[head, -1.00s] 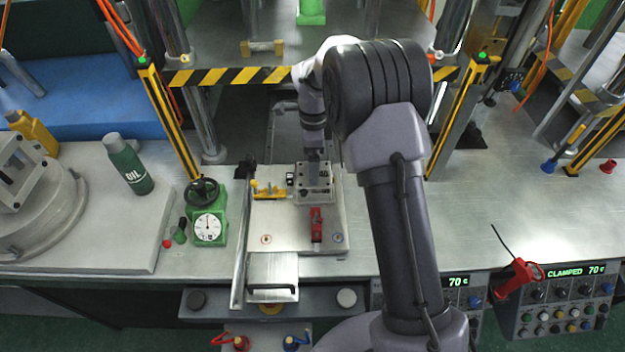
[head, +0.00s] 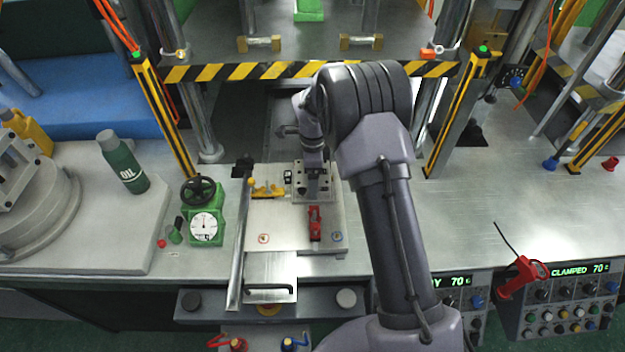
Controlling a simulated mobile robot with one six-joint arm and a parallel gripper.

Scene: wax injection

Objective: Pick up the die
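The die, a grey metal block (head: 299,192), sits on the light metal plate (head: 270,223) in the middle of the bench, between the yellow-and-black posts. My gripper (head: 315,184) points down at the die from above, and its tip overlaps the block's top in the head view. I cannot tell whether the fingers touch the die. The gripper is small and dark here, so its opening is unclear. My wrist hides the back of the die.
A red clamp (head: 315,223) stands just in front of the die, and a yellow clamp (head: 266,189) lies to its left. A green dial gauge (head: 205,222) and an oil bottle (head: 122,163) stand further left. A striped beam (head: 270,71) crosses behind.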

